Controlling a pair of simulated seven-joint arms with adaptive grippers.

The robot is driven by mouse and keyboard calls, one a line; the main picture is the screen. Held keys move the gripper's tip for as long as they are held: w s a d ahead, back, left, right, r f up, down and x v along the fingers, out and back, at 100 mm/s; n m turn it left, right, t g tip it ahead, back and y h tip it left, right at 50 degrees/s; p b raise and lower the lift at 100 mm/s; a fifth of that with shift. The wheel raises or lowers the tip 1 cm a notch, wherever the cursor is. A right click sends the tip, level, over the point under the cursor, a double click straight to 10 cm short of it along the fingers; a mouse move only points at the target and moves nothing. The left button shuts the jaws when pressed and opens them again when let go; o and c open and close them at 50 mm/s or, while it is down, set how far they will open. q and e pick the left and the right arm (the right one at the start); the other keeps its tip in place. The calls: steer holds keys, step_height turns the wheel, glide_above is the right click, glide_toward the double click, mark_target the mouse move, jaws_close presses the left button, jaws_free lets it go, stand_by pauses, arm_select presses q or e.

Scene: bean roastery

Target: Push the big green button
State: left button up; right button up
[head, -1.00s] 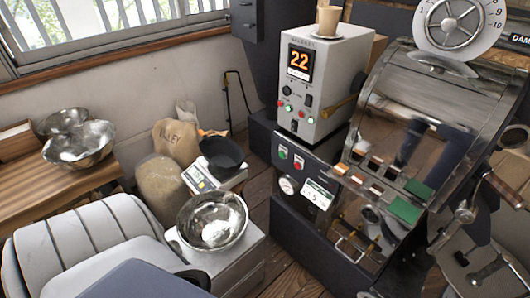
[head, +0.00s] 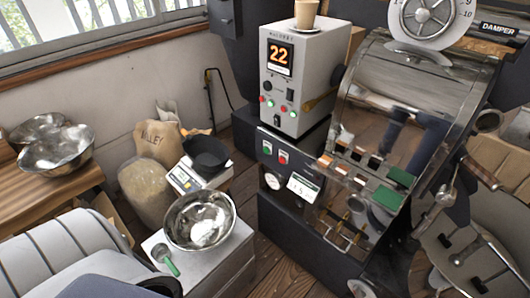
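A green button (head: 266,147) sits beside a red button (head: 282,157) on the dark front panel (head: 290,148) of the roaster. Smaller green lights or buttons, one at the lower right (head: 292,114), show on the grey control box (head: 300,80) above, whose orange display reads 22. I cannot tell for certain which of these is the big green button. Neither of my grippers is in the head view, and nothing is seen touching the buttons.
The roaster drum (head: 400,105) stands right of the panel, with green pieces (head: 402,176) on its front. A steel bowl (head: 202,246) stands on a white cabinet, with a green-handled tool (head: 170,265) beside it. A scale (head: 185,178) and sacks (head: 147,190) are behind.

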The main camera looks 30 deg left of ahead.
arm_select(q)
steer(key=shift+s, duration=0.3)
steer(key=c, duration=0.4)
jaws_close()
steer(key=shift+w, duration=0.1)
steer(key=shift+w, duration=0.15)
